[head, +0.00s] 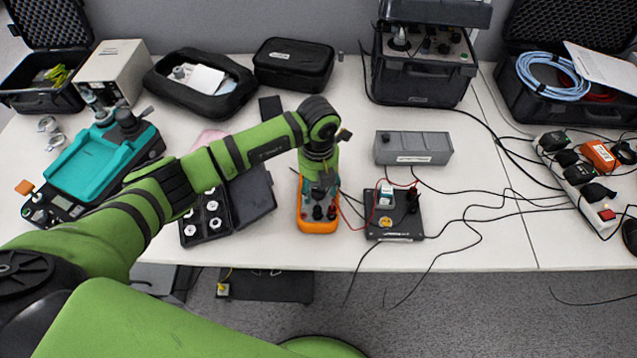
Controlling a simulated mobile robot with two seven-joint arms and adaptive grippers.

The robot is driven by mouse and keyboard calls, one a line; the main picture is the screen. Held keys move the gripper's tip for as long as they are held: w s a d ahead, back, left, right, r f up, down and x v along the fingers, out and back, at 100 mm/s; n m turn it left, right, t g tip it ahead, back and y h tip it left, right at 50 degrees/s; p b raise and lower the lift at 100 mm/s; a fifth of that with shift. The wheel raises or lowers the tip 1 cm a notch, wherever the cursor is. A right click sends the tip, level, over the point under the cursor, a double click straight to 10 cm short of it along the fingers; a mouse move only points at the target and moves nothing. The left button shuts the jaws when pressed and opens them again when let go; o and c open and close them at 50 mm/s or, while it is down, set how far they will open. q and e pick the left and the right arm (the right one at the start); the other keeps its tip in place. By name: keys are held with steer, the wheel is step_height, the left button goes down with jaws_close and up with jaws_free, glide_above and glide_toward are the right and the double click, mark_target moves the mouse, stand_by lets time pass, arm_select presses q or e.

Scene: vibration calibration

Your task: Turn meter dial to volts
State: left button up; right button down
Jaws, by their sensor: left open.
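The meter (317,226) has an orange case and lies on the white table near its front edge, in the middle of the head view. Its lower end shows dark sockets or knobs. My left gripper (321,188) points down over the meter's upper part. It is open, and its wrist and fingers hide the meter's display and most of its dial. I cannot tell whether the fingers touch the dial or where the dial points. My right gripper is not in view.
A black board (393,222) with red and black leads stands right of the meter. A grey box (413,148) sits behind it. A black tray (205,215) of round parts lies left. Loose cables cross the table (490,250) and hang over its front edge. A power strip (585,185) lies far right.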

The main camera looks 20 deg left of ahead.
arm_select(q)
steer(key=c, duration=1.1)
steer(key=m+b, duration=0.3)
steer(key=m, duration=0.1)
steer(key=shift+f+b, duration=0.15)
steer(key=shift+b, duration=0.25)
steer(key=shift+d+m+b, duration=0.15)
steer(key=shift+m+b, duration=1.15)
steer(key=shift+m, duration=0.6)
steer(key=shift+c, duration=0.2)
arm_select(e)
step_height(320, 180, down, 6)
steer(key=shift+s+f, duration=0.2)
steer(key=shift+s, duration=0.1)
arm_select(q)
steer(key=shift+r, duration=0.2)
steer(key=o, duration=1.1)
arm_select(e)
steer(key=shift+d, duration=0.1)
arm_select(q)
steer(key=shift+o, duration=0.2)
